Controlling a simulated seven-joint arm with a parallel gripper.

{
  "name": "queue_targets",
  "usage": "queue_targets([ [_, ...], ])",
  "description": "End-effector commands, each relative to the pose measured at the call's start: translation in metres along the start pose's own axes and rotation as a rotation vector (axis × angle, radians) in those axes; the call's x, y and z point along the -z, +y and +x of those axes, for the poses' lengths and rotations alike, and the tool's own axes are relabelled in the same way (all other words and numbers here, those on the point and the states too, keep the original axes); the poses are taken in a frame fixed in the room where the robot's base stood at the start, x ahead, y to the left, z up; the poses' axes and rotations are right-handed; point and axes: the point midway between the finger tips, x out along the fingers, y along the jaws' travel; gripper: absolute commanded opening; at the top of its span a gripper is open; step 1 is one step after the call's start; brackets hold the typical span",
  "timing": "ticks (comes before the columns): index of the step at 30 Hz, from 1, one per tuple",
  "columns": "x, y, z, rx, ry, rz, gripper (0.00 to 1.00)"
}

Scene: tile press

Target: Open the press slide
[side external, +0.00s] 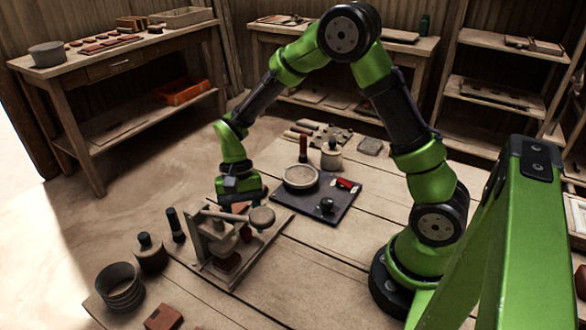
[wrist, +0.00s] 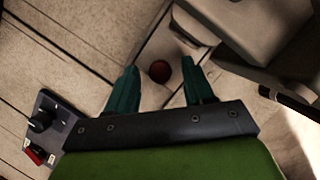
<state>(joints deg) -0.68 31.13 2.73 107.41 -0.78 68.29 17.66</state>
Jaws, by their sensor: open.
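The tile press (side external: 216,243) stands at the front of the worktable in the side external view, a grey frame on a wooden base. A lever with a round end (side external: 262,217) reaches to the right. Part of the press (wrist: 265,25) fills the upper right.
A dark board (side external: 333,208) with a bowl (side external: 300,177), a red switch (side external: 346,185) and a black knob (side external: 326,205) lies right of the press. A dark jar (side external: 151,253), a ribbed pot (side external: 120,288) and a brick (side external: 164,317) stand left.

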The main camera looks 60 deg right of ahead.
Motion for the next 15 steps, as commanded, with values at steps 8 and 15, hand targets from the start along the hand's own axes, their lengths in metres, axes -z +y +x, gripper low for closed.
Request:
queue_targets([
  [8, -0.0001, -0.0001, 0.0046, 0.0, 0.001, 0.0, 0.52],
  [15, 0.0001, 0.0, 0.0043, 0.0, 0.001, 0.0, 0.28],
])
